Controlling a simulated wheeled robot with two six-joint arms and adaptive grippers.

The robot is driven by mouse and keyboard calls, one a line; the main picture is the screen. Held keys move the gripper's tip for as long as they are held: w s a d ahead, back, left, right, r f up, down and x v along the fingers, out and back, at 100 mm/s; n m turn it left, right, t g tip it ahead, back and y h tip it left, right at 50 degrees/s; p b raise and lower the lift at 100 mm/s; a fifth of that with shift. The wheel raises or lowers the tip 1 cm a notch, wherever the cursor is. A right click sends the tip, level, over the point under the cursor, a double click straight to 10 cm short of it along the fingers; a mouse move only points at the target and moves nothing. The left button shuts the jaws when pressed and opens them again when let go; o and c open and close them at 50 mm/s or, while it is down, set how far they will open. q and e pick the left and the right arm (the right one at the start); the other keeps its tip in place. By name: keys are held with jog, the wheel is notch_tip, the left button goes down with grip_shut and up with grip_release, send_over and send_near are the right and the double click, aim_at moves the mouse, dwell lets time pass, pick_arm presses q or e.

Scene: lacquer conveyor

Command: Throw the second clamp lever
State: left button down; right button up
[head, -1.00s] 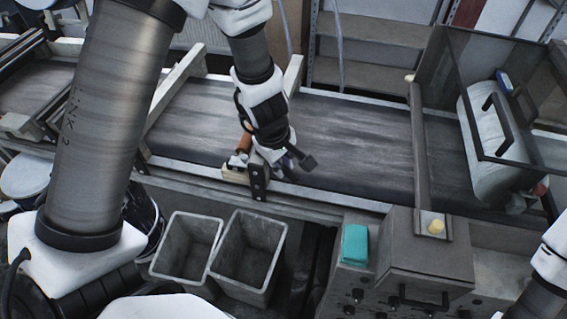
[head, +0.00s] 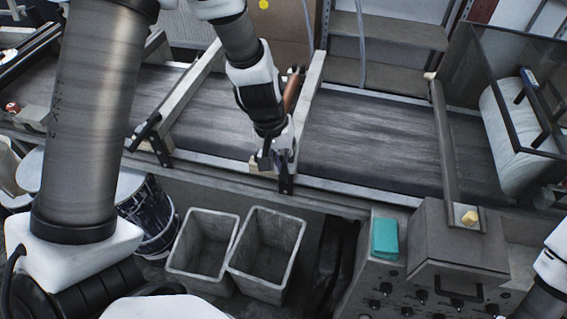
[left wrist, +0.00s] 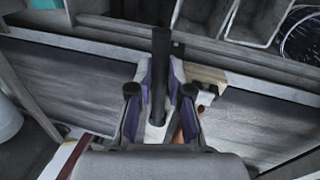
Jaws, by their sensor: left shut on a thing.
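The second clamp has a dark bracket (head: 285,182) on the near rail of the conveyor, beside a small pale wooden block (left wrist: 207,76). My left gripper (head: 279,155) is at this clamp. In the left wrist view a dark bar, the clamp lever (left wrist: 159,70), stands between the two purple-lined fingers, which are shut on it. A brown cylindrical piece (head: 292,90) shows just beyond the gripper. The other clamp (head: 150,138), with a dark lever, stands farther left on the same rail. My right gripper is out of view; only part of that arm shows at the right edge.
Pale crossbars (head: 311,92) span the dark belt (head: 378,136). Two grey bins (head: 234,280) stand below the near rail. A control box (head: 455,240) with a teal block (head: 385,238) is at right front. A glass-sided housing with a white roll (head: 507,140) is at far right.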

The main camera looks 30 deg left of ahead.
pick_arm(q)
jog(key=shift+s+a+f+m, duration=0.15)
jog(key=shift+s+a+m, duration=0.1)
jog(key=shift+a+m, duration=0.3)
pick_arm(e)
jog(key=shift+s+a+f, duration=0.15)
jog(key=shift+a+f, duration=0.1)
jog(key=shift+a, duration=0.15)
pick_arm(q)
jog(key=shift+d, duration=0.1)
jog(key=c, duration=1.1)
grip_release()
jog(key=shift+w, duration=0.1)
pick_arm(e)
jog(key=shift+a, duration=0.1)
pick_arm(q)
jog(key=shift+r, duration=0.2)
notch_tip(320, 180, up, 12)
jog(key=a, duration=0.2)
jog(key=shift+s+a+f, duration=0.2)
jog(key=shift+a+f, duration=0.05)
